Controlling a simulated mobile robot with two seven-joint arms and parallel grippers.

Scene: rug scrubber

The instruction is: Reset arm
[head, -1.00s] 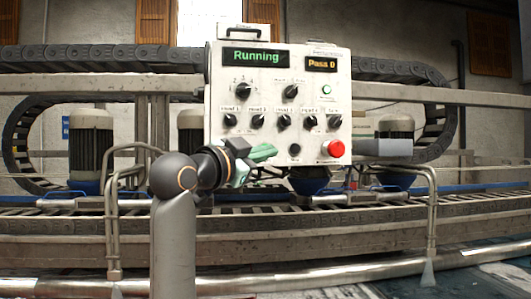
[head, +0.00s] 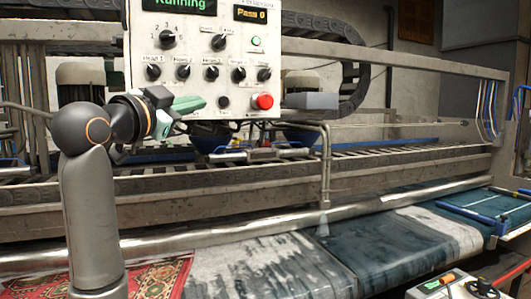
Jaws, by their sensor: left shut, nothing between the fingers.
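My left arm rises from the lower left of the head view. Its gripper (head: 188,105) is shut and empty, with green fingers pointing right in front of the control panel's lower part. The control panel (head: 190,52) is a pale box with several black knobs, a green lit button (head: 256,41) and a red button (head: 263,101). Its displays (head: 258,14) read "Running", partly cut off at the top, and "Pass 0". I cannot tell whether the fingers touch the panel. My right gripper is not in view.
Behind the panel is the scrubber's metal frame (head: 400,183) with a roller bar. Below lie a red patterned rug (head: 150,278), a grey-white soiled rug (head: 270,265) and a teal one (head: 375,255). A small control box (head: 455,288) stands at the lower right.

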